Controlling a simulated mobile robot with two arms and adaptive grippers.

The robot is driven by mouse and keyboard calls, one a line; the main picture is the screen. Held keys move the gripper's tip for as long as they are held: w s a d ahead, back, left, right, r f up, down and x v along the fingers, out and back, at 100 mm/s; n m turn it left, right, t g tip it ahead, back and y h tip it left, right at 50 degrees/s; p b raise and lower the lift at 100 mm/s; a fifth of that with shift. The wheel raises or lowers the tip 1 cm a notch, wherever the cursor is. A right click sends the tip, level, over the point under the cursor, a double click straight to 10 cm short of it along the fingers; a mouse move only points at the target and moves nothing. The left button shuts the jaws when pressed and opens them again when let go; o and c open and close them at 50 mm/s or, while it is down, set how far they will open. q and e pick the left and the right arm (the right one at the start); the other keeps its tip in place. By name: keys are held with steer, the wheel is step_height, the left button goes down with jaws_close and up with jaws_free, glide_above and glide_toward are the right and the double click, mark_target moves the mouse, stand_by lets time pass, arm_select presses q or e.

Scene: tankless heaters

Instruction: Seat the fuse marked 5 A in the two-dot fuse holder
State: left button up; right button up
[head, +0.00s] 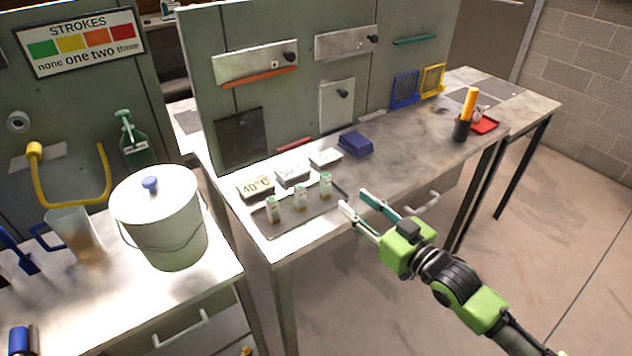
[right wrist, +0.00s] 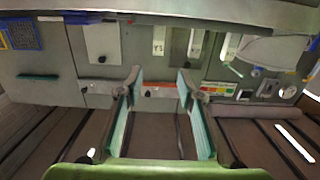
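I cannot make out the two-dot fuse holder. My right gripper (head: 354,199) is open and empty, just right of the tray near the bench edge. In the right wrist view its fingers (right wrist: 158,82) are spread with nothing between them. My left gripper is not in view.
Behind the fuses lie marked blocks, one reading 40°C (head: 256,187). A white lidded bucket (head: 160,222) stands at left. The bench middle is mostly clear.

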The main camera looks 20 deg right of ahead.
mark_target(328, 179)
steer(key=x, duration=0.6)
steer(key=p+x, duration=0.1)
steer(key=x, duration=0.6)
steer(key=shift+w+d+f, duration=0.15)
steer(key=shift+d+f, duration=0.05)
steer(key=shift+f, duration=0.05)
jaws_close()
